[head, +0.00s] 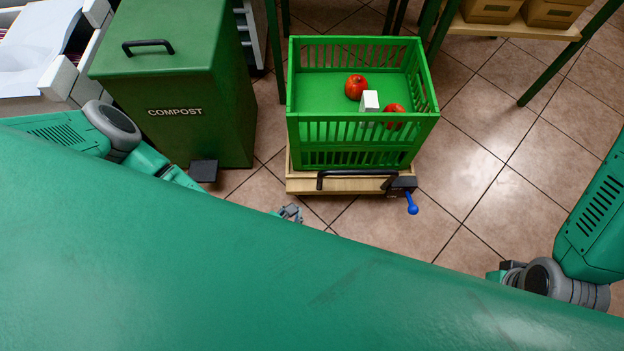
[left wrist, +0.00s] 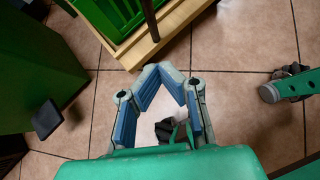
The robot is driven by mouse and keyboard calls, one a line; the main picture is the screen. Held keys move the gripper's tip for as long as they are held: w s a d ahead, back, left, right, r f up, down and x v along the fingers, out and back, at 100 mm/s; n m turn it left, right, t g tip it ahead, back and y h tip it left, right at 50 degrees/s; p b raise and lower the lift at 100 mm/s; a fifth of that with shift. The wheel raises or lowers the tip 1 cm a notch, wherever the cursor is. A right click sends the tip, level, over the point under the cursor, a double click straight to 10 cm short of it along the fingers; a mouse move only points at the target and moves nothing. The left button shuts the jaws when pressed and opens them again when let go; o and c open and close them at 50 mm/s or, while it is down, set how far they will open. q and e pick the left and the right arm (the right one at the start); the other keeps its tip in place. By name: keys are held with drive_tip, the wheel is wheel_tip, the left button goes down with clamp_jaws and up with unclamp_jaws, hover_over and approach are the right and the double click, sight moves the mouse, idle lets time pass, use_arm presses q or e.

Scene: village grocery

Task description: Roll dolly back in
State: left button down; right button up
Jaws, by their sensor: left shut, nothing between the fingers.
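The wooden dolly (head: 350,186) stands on the tiles with a green slatted crate (head: 363,158) on it. Its front edge carries a black bar handle (head: 345,174) and a black block with a blue-knobbed lever (head: 411,204). The dolly's wooden edge (left wrist: 172,35) and the black handle (left wrist: 150,20) also show at the top of the left wrist view. My left gripper (head: 290,213) is below the dolly's front left corner, apart from the handle. In the left wrist view its blue-padded fingers (left wrist: 166,72) meet at the tips and hold nothing. My right gripper is hidden.
Two red round fruits (head: 356,87) and a white box (head: 370,101) are in the crate. A green compost bin (head: 205,120) with a black pedal (head: 204,171) stands left. Shelf legs (head: 570,55) stand behind at right. Tiled floor (head: 490,170) is clear right of the dolly.

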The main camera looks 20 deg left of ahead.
use_arm(q)
drive_tip(key=b, duration=0.5)
approach(318, 181)
drive_tip(key=shift+n, duration=0.3)
drive_tip(key=x, duration=0.6)
drive_tip(key=shift+s+d+f, duration=0.1)
drive_tip(key=shift+s+f, duration=0.2)
drive_tip(key=shift+f, duration=0.05)
drive_tip(key=shift+w+d+r, duration=0.1)
drive_tip(key=shift+w, duration=0.35)
drive_tip(key=shift+w, duration=0.1)
